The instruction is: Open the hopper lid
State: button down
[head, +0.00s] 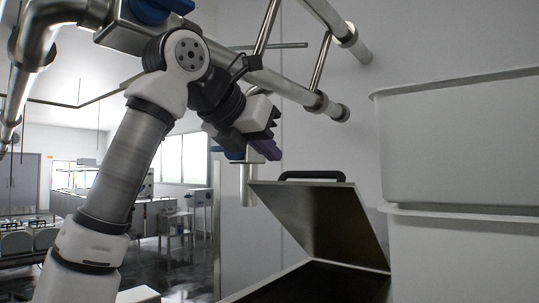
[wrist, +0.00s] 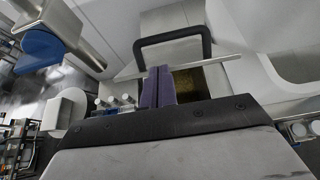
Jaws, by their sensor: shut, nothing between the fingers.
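The hopper lid (head: 325,218) is a metal panel in the head view, tilted up at a slant from the hopper. Its black bar handle (head: 312,175) is at the raised top edge; the handle also shows in the wrist view (wrist: 172,38). Below it the hopper (head: 318,287) is open and dark inside. My gripper (head: 270,150) is above and left of the handle, apart from it in the head view. Its purple fingers (wrist: 159,87) are together and empty in the wrist view, near the lid's edge (wrist: 180,67).
Stacked white tubs (head: 460,140) stand on the right, close to the lid. Metal pipes (head: 270,82) run along the wall above and behind my arm. A short pipe with a blue part (head: 246,183) is just left of the lid. Open floor (head: 170,262) lies at the left.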

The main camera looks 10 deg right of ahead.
aim_at(292, 172)
jog(key=p+x, duration=0.2)
jog(key=x, duration=0.6)
jog(key=shift+w, duration=0.15)
